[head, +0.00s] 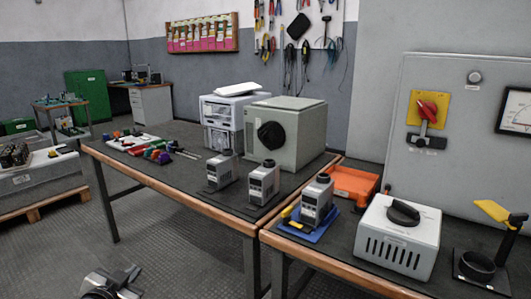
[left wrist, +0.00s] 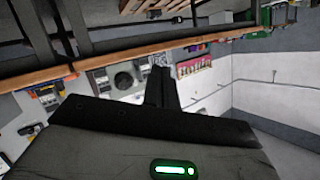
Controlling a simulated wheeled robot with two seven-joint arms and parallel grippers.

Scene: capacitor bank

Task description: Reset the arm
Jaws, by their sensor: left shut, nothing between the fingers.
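My left gripper (head: 131,274) shows at the bottom left of the head view, low over the grey floor and in front of the long table (head: 190,206). It is apart from the table and holds nothing. In the left wrist view its dark fingers (left wrist: 161,84) stand together, shut and empty, above the dark gripper body with a green light. My right gripper is in neither view.
Several grey capacitor-like units (head: 263,183) stand near the table's front edge, beside a large grey-green box (head: 300,130). A white box with a black knob (head: 398,237) and an orange tray (head: 352,184) are at the right.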

